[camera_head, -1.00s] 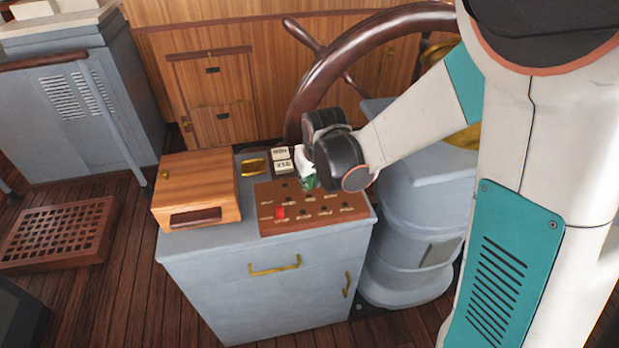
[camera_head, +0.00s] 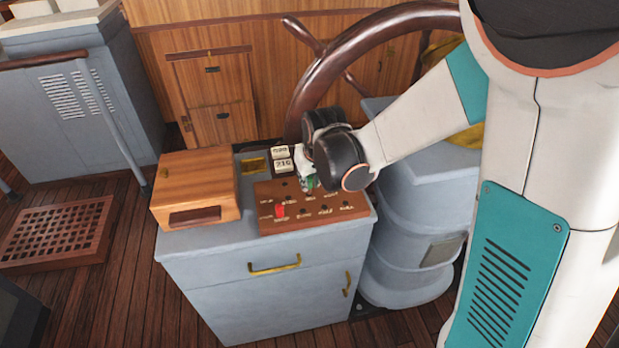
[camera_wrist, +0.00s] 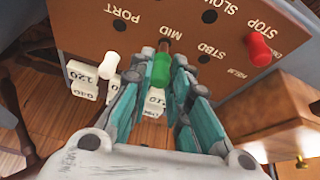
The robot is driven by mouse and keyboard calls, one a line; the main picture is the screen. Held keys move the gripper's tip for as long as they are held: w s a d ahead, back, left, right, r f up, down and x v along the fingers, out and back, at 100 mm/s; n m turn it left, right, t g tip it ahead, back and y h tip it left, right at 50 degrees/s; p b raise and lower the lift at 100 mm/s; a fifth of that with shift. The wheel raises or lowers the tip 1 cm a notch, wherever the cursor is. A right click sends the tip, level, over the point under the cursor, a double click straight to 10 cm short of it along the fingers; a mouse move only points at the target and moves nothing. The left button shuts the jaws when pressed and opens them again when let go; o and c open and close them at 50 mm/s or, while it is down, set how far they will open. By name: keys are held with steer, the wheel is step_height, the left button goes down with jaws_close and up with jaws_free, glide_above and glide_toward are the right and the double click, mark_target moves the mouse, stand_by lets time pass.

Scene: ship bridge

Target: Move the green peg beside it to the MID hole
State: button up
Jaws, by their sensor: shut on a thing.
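The green peg (camera_wrist: 160,70) is between the fingers of my gripper (camera_wrist: 158,88), which is shut on it. The MID hole is hidden behind the pin, and I cannot tell how deep the pin sits. In the head view, my gripper (camera_head: 307,165) is over the far right part of the board (camera_head: 290,220), and a little of the green peg (camera_head: 311,183) shows beneath it.
A red peg (camera_wrist: 260,48) stands in the board by STOP; it also shows in the head view (camera_head: 280,211). A white peg (camera_wrist: 111,62) and white number tags (camera_wrist: 82,72) are beside the board. A wooden box (camera_head: 195,185) stands left; the ship's wheel (camera_head: 310,75) is behind.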

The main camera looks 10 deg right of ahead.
steer(key=shift+f+b, duration=0.3)
steer(key=shift+f, duration=0.05)
steer(key=shift+f+b, duration=0.3)
steer(key=shift+f, duration=0.05)
steer(key=shift+f+b, duration=0.45)
stand_by(0.4)
steer(key=o, duration=0.8)
steer(key=shift+r, duration=0.1)
steer(key=shift+r+p, duration=2.5)
steer(key=shift+r, duration=0.95)
